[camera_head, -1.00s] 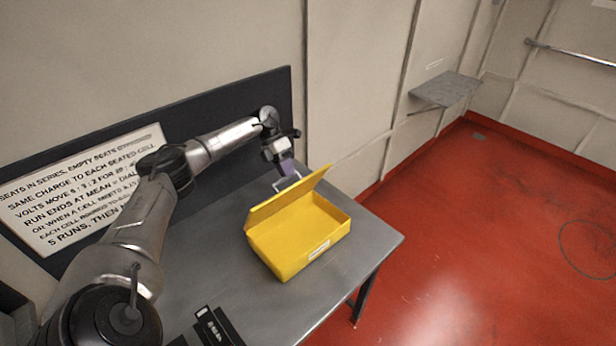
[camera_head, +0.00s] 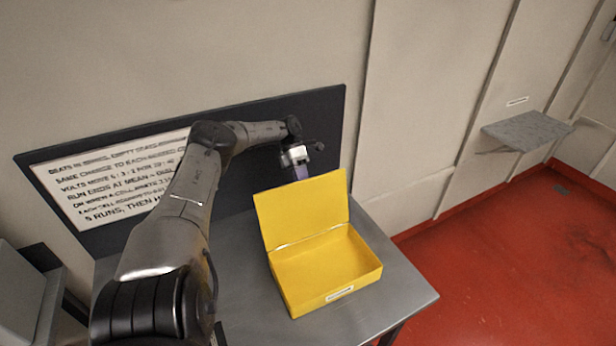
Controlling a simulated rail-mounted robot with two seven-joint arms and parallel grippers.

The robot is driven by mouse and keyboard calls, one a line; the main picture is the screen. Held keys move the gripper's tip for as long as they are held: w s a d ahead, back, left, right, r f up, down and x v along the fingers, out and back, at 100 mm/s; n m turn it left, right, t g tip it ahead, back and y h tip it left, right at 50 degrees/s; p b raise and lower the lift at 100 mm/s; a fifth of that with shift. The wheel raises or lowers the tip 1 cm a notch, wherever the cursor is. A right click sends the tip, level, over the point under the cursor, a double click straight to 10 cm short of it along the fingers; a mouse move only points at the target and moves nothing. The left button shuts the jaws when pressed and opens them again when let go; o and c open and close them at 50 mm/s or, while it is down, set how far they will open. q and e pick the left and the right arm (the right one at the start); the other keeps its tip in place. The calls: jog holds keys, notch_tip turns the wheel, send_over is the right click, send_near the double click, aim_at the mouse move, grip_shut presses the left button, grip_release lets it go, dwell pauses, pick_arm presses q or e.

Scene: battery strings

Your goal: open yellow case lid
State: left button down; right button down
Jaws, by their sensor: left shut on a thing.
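The yellow case (camera_head: 325,272) stands on the grey table, its open inside facing up. I see nothing in it. Its lid (camera_head: 302,210) stands up steeply from the back edge, so the case is open. My left gripper (camera_head: 300,173) is at the lid's top edge, on the far side, shut on the lid. Its fingertips and the exact grip are partly hidden behind the lid. A pale label (camera_head: 339,295) is on the case's front wall. My right gripper is not in view.
The grey table (camera_head: 240,290) has free room left of the case. A dark board with a white text sign (camera_head: 115,180) stands behind it. A wall shelf (camera_head: 527,131) and red floor (camera_head: 510,260) are at the right.

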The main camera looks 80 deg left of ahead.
pick_arm(q)
jog(key=shift+s+f, duration=0.2)
jog(key=shift+f, duration=0.2)
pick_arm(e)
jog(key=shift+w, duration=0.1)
pick_arm(q)
jog(key=c, duration=1.5)
grip_release()
jog(key=shift+c, duration=0.2)
jog(key=shift+o, duration=0.7)
jog(key=shift+s+d+f, duration=0.1)
jog(key=shift+d+f, duration=0.05)
jog(key=shift+d, duration=0.05)
jog(key=shift+o, duration=1.2)
jog(key=shift+a+r, duration=0.1)
jog(key=shift+r, duration=0.15)
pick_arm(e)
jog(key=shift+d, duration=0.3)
